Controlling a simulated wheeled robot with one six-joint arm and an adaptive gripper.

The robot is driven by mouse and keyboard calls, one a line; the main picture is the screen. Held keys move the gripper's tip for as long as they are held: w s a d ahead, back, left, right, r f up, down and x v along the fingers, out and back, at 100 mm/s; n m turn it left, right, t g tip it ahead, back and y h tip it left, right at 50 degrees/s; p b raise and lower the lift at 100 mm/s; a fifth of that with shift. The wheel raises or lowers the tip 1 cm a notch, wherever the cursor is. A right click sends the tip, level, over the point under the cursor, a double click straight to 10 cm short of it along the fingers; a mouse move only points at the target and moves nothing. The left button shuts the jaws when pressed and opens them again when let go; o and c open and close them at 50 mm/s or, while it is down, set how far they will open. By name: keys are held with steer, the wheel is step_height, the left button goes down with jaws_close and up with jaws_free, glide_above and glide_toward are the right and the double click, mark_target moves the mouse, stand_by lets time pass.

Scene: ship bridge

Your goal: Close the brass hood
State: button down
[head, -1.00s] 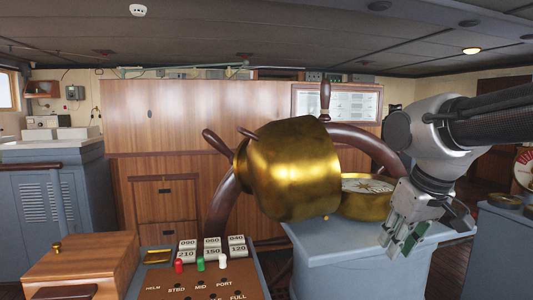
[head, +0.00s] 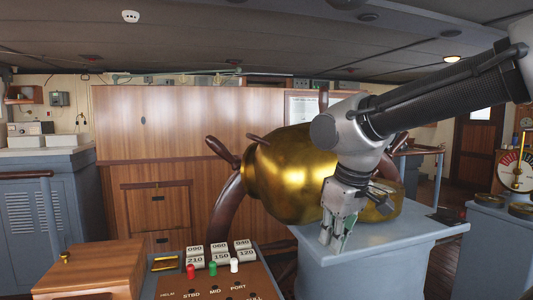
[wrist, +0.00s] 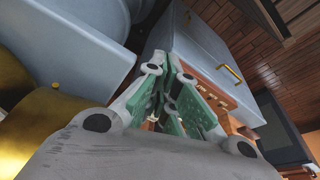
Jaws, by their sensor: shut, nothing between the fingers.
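The brass hood (head: 285,185) is a large shiny dome on the grey pedestal, tipped over to the left beside the brass compass bowl (head: 385,210). My arm covers the hood's right side and much of the bowl, so the hood's rim and the compass face are hidden. My gripper (head: 335,238) is shut and empty, pointing down in front of the hood's lower right. I cannot tell whether it touches the hood. In the wrist view the green-padded fingers (wrist: 168,75) are together, and brass surfaces show at the left edge.
The grey pedestal top (head: 420,228) is clear on the right. The ship's wheel (head: 228,205) stands behind the hood. A gauge (head: 517,175) stands at the right.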

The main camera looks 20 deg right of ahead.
steer(key=w+a+r+t+h, duration=0.1)
steer(key=w+a+r+h, duration=0.2)
steer(key=w+a+r, duration=0.55)
steer(key=w+a+r+t+h, duration=0.15)
steer(key=w+a+r, duration=0.35)
steer(key=a+r, duration=0.6)
step_height(320, 180, up, 4)
steer(key=d+m+h, duration=0.2)
steer(key=m+h, duration=0.1)
steer(key=m, duration=0.2)
glide_above(284, 175)
steer(key=w+a, duration=0.3)
step_height(284, 175, down, 8)
steer(key=shift+s+a+r+m, duration=0.2)
steer(key=shift+s+r+m, duration=0.05)
steer(key=shift+m, duration=0.05)
steer(key=shift+g+y, duration=0.25)
